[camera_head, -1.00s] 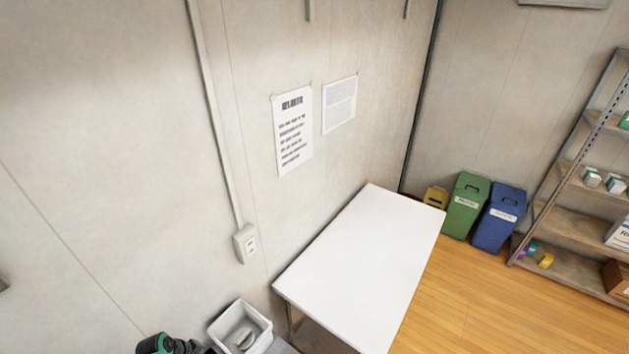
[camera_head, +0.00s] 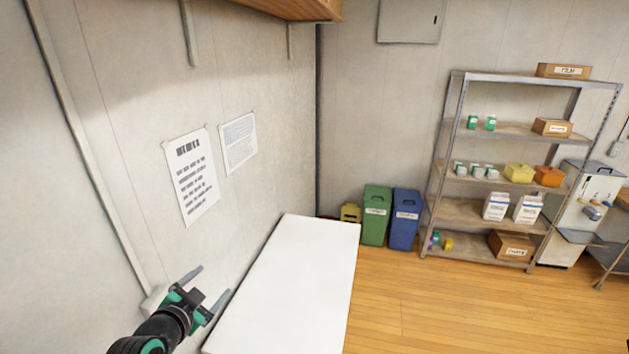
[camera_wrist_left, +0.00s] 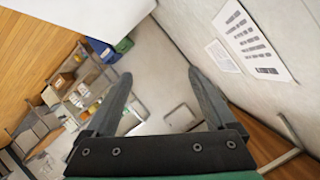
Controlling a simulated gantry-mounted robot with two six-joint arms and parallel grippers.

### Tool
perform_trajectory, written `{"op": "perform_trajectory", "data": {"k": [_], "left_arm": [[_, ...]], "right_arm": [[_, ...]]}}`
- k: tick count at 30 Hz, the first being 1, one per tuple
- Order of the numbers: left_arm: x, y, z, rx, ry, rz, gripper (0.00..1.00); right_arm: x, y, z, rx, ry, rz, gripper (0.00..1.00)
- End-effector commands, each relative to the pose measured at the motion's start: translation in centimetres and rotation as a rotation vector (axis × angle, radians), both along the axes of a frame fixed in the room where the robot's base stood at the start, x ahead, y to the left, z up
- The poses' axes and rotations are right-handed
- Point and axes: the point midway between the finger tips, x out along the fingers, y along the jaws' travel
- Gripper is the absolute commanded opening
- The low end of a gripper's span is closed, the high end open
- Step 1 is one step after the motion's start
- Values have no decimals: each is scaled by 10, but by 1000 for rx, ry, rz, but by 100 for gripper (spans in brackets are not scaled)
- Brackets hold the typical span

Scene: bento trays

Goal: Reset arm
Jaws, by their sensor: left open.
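My left gripper (camera_head: 207,293) is at the lower left of the head view, in front of the wall and by the left edge of a white table. Its two grey fingers stand apart with nothing between them. In the left wrist view the same gripper (camera_wrist_left: 158,100) shows two spread fingers, with only the far room behind them. My right gripper is in neither view.
The white table (camera_head: 290,270) has a bare top. Green (camera_head: 376,215) and blue (camera_head: 404,220) bins stand beyond it. A metal shelf (camera_head: 490,212) with boxes stands at the right. Papers (camera_head: 192,177) hang on the left wall. The wooden floor (camera_head: 430,310) is clear.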

Motion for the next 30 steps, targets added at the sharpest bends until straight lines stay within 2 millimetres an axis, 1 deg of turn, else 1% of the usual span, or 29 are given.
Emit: {"op": "perform_trajectory", "data": {"k": [1, 2, 3, 4, 5, 6, 8, 9, 11, 12, 14, 15, 18, 20, 21, 24, 30], "left_arm": [[1, -18, 42, -7, -95, -15, 89], [0, -28, 67, -16, -153, -21, 89], [-4, -40, 101, -31, -230, -27, 89], [-9, -49, 126, -46, -288, -34, 89], [-16, -58, 150, -63, -345, -40, 89], [-27, -69, 182, -88, -423, -50, 89], [-49, -83, 229, -133, -541, -63, 89], [-67, -90, 259, -170, -620, -73, 89], [-99, -99, 302, -231, -739, -89, 89], [-123, -102, 327, -275, -818, -99, 89], [-161, -102, 361, -346, -931, -116, 89], [-185, -99, 379, -393, -1000, -124, 89], [-238, -92, 407, -515, -1132, -151, 89], [-258, -89, 416, -603, -1175, -172, 89], [-257, -88, 415, -656, -1166, -180, 89], [-255, -88, 415, -722, -1153, -193, 89], [-255, -88, 415, -728, -1151, -194, 89]], "right_arm": [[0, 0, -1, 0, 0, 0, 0], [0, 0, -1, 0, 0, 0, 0], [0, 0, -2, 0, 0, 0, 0], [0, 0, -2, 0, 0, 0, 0], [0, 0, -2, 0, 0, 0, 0], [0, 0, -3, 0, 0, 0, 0], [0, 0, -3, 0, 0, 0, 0], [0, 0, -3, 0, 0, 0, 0], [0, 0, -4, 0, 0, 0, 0], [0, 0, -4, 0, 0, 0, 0], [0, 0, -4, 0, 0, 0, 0], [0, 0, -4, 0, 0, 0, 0], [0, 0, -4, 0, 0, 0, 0], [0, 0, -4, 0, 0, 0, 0], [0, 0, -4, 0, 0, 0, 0], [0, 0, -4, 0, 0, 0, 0], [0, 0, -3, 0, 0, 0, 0]]}}
